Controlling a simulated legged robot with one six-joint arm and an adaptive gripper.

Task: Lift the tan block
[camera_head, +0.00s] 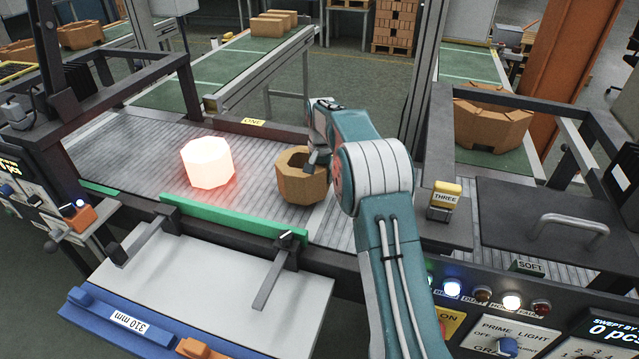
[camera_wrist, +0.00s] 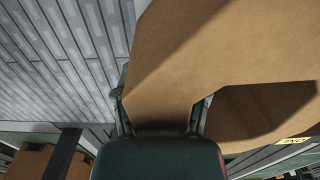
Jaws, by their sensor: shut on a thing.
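The tan block (camera_head: 301,187) is a faceted, hollow piece at the middle of the grey slatted conveyor in the head view. My gripper (camera_head: 314,158) reaches it from the upper right side and is shut on its wall. In the wrist view the block (camera_wrist: 225,55) fills the upper right, and my gripper (camera_wrist: 163,112) has a finger on either side of its wall. The fingertips are partly hidden by the block. I cannot tell whether its underside touches the slats.
A glowing white-orange faceted block (camera_head: 208,162) stands on the conveyor left of the tan block. A green rail (camera_head: 235,222) edges the front. A dark panel with a handle (camera_head: 560,225) and a yellow "THREE" marker (camera_head: 444,196) lie right.

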